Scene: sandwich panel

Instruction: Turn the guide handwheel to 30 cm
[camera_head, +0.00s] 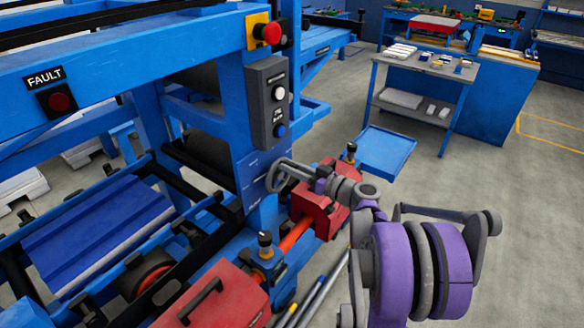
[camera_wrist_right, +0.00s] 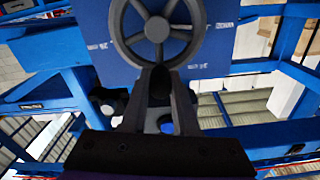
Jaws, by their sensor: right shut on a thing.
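The guide handwheel (camera_wrist_right: 157,28) is a dark grey spoked wheel on a blue panel (camera_wrist_right: 226,48). It fills the upper middle of the right wrist view, with its top cut off. My right gripper (camera_wrist_right: 160,82) is shut on the lower rim of the wheel, its two dark fingers on either side of it. In the head view the handwheel (camera_head: 271,176) is a small grey ring, partly covered by my right gripper (camera_head: 292,174). My left gripper is not in view.
Above the wheel is a grey button box (camera_head: 267,103) with white and blue buttons, and a red emergency button (camera_head: 271,33). Red guide blocks (camera_head: 325,212) on an orange bar (camera_head: 296,236) lie just below my right arm. Grey floor (camera_head: 500,230) is open to the right.

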